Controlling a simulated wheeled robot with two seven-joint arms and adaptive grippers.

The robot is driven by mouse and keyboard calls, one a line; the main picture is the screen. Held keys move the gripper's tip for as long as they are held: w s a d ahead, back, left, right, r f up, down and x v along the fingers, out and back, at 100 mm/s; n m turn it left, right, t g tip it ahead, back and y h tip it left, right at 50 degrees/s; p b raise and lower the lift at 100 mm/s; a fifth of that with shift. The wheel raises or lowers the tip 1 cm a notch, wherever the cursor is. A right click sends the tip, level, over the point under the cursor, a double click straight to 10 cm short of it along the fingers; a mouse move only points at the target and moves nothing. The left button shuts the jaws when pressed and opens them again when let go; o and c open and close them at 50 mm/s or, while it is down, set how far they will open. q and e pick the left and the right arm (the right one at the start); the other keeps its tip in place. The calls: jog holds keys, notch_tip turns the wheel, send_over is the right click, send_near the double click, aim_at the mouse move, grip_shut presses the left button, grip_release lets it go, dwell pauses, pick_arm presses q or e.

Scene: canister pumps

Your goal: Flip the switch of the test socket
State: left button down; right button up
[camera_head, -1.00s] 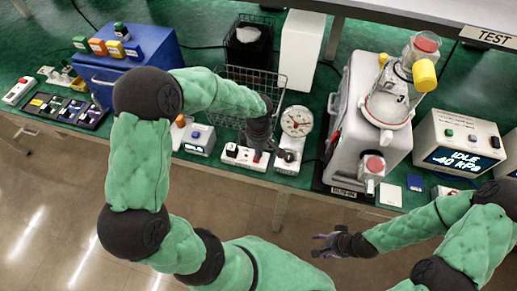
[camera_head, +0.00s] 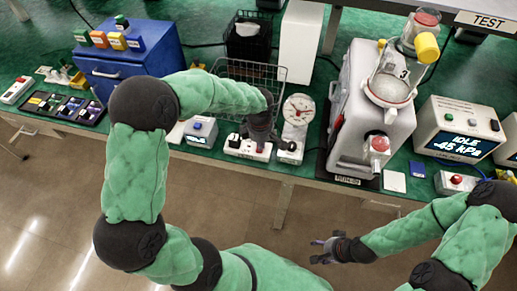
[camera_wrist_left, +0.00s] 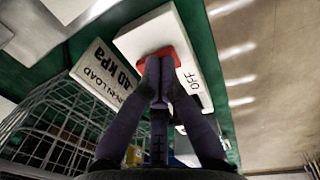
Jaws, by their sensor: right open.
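The test socket (camera_head: 244,152) is a white block with black plugs at the front edge of the green bench in the head view. It also shows close up in the left wrist view (camera_wrist_left: 152,32), with a red switch (camera_wrist_left: 147,58) and the word OFF beside it. My left gripper (camera_head: 261,142) points down over the socket. In the left wrist view its fingertips (camera_wrist_left: 158,70) are together at the red switch and partly cover it. I cannot tell which way the switch is tipped. My right gripper (camera_head: 325,250) is open and empty in front of the bench, over the floor.
A wire basket (camera_head: 245,72) stands behind the socket, and a round gauge (camera_head: 298,110) is right of it. A grey pump (camera_head: 345,125) with a clear jar (camera_head: 391,88) stands further right. A display box (camera_head: 459,132) reads IDLE, 45 kPa.

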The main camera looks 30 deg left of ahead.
pick_arm(q)
jog(key=shift+s+d+f, duration=0.1)
jog(key=shift+f, duration=0.2)
jog(key=shift+w, duration=0.2)
